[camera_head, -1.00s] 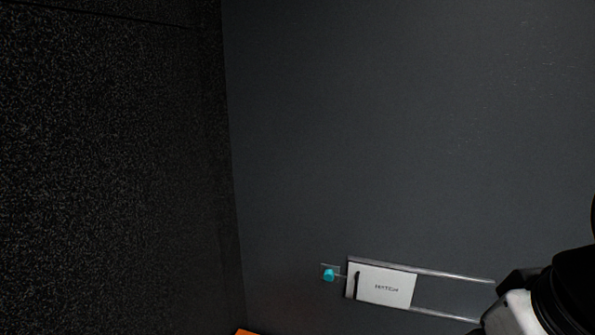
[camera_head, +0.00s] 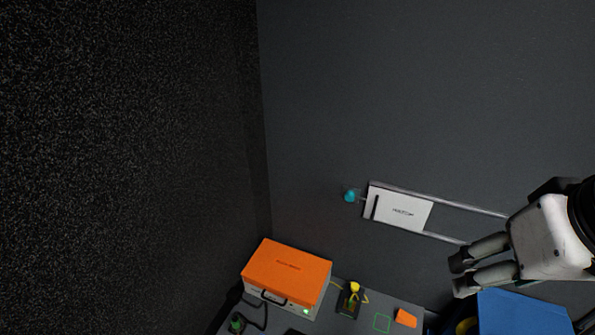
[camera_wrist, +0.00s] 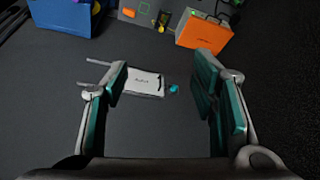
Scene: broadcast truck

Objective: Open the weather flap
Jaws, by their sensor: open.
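The weather flap appears to be the white labelled panel (camera_head: 402,209) with a dark upright bar near its left end. It sits between two pale rails (camera_head: 470,203) on the grey wall. A small teal knob (camera_head: 351,195) is on the wall just left of the panel. My gripper (camera_head: 462,274) is to the right of and below the panel in the head view, apart from it. In the wrist view, my gripper (camera_wrist: 162,66) is open and empty, and the panel (camera_wrist: 143,82) and teal knob (camera_wrist: 174,88) show between its fingers, farther off.
An orange-topped case (camera_head: 288,268) stands on a bench below the panel. A yellow item (camera_head: 355,290), an orange block (camera_head: 406,318) and a green square outline (camera_head: 382,323) are beside it. A blue bin (camera_head: 520,312) is below my gripper. The wall above is bare.

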